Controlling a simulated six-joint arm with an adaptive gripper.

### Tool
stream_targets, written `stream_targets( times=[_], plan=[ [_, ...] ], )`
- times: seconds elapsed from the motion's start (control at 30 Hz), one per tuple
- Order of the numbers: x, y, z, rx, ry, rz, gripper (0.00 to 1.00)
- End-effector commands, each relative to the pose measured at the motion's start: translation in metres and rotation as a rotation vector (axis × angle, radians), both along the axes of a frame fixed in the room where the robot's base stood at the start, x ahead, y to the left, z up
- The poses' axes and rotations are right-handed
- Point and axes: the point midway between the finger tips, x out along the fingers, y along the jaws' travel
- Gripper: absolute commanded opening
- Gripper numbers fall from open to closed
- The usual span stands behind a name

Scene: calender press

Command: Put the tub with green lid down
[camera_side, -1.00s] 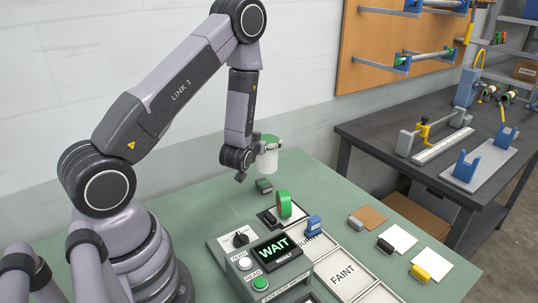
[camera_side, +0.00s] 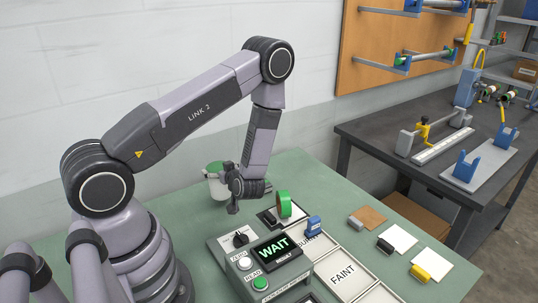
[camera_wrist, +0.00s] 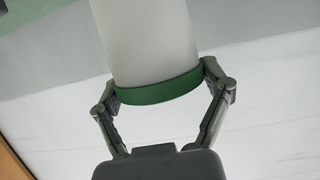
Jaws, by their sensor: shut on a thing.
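The tub with green lid is a white tub (camera_side: 219,188) with a green rim at its top, in the side view behind my wrist at the back of the green table. In the wrist view the white tub (camera_wrist: 147,40) and its green lid (camera_wrist: 160,92) lie between the two fingers. My gripper (camera_wrist: 160,90) is shut on the tub at the lid; it also shows in the side view (camera_side: 228,172). The tub looks upright. Whether its base touches the table, I cannot tell.
The control box (camera_side: 270,262) reads WAIT. A green tape roll (camera_side: 284,204) stands near my wrist. A blue-handled stamp (camera_side: 314,225) and the FAINT tray (camera_side: 343,279) are to the right. Several small blocks and cards lie further right. The table's back area (camera_side: 295,170) is clear.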

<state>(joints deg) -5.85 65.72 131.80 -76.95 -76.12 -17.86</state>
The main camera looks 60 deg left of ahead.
Motion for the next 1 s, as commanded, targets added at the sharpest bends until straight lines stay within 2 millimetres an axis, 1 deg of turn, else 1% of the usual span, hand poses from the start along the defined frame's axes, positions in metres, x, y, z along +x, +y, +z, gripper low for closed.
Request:
stream_targets(
  times=[0.03, 0.1, 0.2, 0.57, 0.6, 0.73, 0.77, 1.0],
  plan=[
    [0.0, 0.0, -0.009, 0.0, 0.003, -0.001, 0.37],
    [0.0, 0.0, -0.019, 0.0, 0.003, -0.001, 0.37],
    [0.0, 0.0, -0.027, 0.0, 0.002, -0.001, 0.37],
    [0.0, 0.0, -0.03, 0.0, 0.0, -0.001, 0.37],
    [0.0, 0.0, -0.03, 0.0, 0.0, -0.001, 0.81],
    [0.0, 0.0, -0.03, 0.0, 0.0, -0.001, 0.97],
    [0.0, 0.0, -0.03, 0.0, 0.0, -0.001, 1.0],
    [0.0, 0.0, -0.03, 0.0, 0.0, -0.001, 1.0]
  ],
)
